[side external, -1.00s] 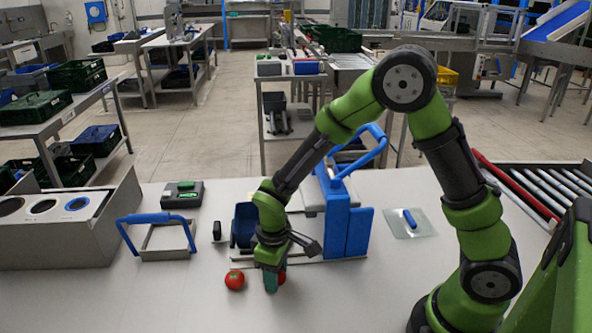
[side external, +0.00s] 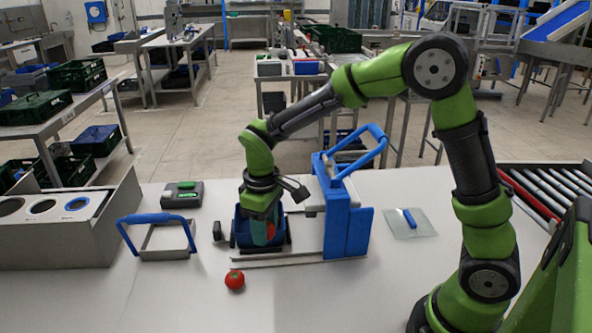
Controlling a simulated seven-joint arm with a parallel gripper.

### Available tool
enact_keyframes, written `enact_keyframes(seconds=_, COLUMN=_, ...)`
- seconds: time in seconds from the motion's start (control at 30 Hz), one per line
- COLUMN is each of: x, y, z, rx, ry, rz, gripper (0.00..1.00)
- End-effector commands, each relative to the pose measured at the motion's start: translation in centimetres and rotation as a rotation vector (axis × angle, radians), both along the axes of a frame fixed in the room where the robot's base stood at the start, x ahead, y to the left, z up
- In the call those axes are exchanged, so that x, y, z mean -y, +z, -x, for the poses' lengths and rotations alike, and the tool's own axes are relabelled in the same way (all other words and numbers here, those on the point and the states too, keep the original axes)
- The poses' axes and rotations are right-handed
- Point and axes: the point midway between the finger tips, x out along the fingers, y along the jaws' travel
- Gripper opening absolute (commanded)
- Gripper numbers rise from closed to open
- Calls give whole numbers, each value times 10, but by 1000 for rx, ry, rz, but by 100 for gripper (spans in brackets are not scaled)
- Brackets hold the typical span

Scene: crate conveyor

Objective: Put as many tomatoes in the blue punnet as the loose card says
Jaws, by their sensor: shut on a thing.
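The blue punnet (side external: 240,236) stands on the table at the left of a blue-and-grey frame. My gripper (side external: 262,236) is shut on a tomato (side external: 271,231) at the punnet, with its fingertips pointing down. The gripper hides much of the punnet's inside, so I cannot tell what lies in it. Another red tomato (side external: 235,279) with a green top lies on the table in front of the punnet. I cannot make out a readable loose card.
The blue-and-grey frame (side external: 346,230) with a raised blue handle stands close right of the punnet. A blue-handled metal frame (side external: 165,240) and a dark box with green parts (side external: 182,194) are left. A clear sheet with a blue piece (side external: 410,222) lies right.

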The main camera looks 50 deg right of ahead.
Motion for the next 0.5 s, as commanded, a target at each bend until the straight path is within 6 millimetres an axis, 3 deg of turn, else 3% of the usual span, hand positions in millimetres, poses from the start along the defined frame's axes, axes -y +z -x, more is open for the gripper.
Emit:
enact_keyframes(seconds=0.03, x=6, y=3, z=-18, rx=4, ry=-11, rz=1, gripper=15)
enact_keyframes(seconds=0.2, x=23, y=20, z=-62, rx=9, ry=-9, rz=2, gripper=15)
enact_keyframes(seconds=0.33, x=30, y=34, z=-83, rx=13, ry=7, rz=1, gripper=15)
enact_keyframes(seconds=0.5, x=29, y=48, z=-89, rx=7, ry=38, rz=-4, gripper=15)
